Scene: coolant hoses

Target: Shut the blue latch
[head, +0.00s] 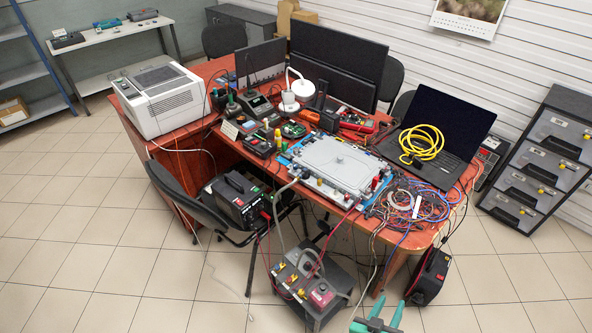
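A grey flat case with a lid (335,163) lies on the red-brown table, on a blue mat (289,157). Small fittings in several colours sit along its edges, among them red ones (378,181) at its right end. I cannot make out which of these, if any, is the blue latch; the parts are too small. My gripper (389,302), with teal fingers, shows at the bottom edge, in front of the table and well apart from the case. Its two fingers are spread with a gap between them, and nothing shows between them.
A dark box (315,292) with yellow and red fittings stands on the floor left of my gripper, hoses running up to the table. Tangled cables (415,205) and a laptop (440,137) with a yellow coil (421,143) lie to the right. Floor at lower left is mostly free.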

